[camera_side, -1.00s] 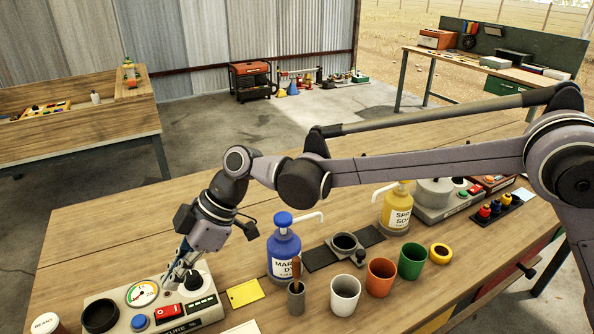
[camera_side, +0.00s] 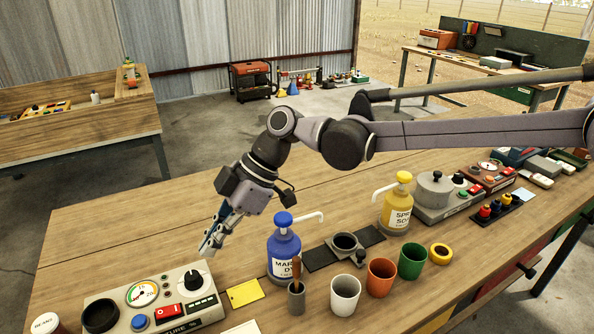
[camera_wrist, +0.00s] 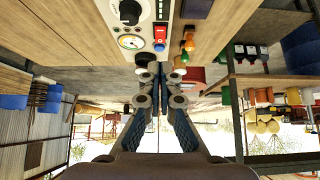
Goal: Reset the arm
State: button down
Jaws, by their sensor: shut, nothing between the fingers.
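My gripper (camera_side: 210,246) is shut and empty. In the side view it hangs above the table, over the back of the moisture-meter-like control box (camera_side: 170,312) and left of the blue pump bottle (camera_side: 284,250). The box carries a dial, a black knob (camera_side: 193,279), a red switch and a blue button, and the fingertips are apart from it. In the wrist view my gripper (camera_wrist: 156,80) shows its two fingers together at the centre, with the box (camera_wrist: 160,10) at the top of the picture.
A yellow pump bottle (camera_side: 396,206), a white cup (camera_side: 345,295), an orange cup (camera_side: 381,277) and a green cup (camera_side: 412,259) stand on the table (camera_side: 120,225) to the right. The table's back left part is clear.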

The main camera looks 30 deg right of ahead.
jog(key=s+d+m+t+h, duration=0.2)
jog(key=s+d+m, duration=0.15)
jog(key=d, duration=0.65)
jog(key=s+d+r+m+t+h, duration=0.15)
jog(key=d+m, duration=0.35)
jog(key=d, duration=0.5)
jog(key=s+d+m+t+h, duration=0.1)
jog(key=s+d+m+t, duration=0.2)
jog(key=d, duration=0.7)
jog(key=s+d+f+m+h, duration=0.3)
jog(key=s+d+f+m, duration=0.2)
jog(key=d, duration=0.5)
jog(key=shift+s+m, duration=0.65)
jog(key=shift+s, duration=0.6)
jog(key=shift+w+r, duration=0.1)
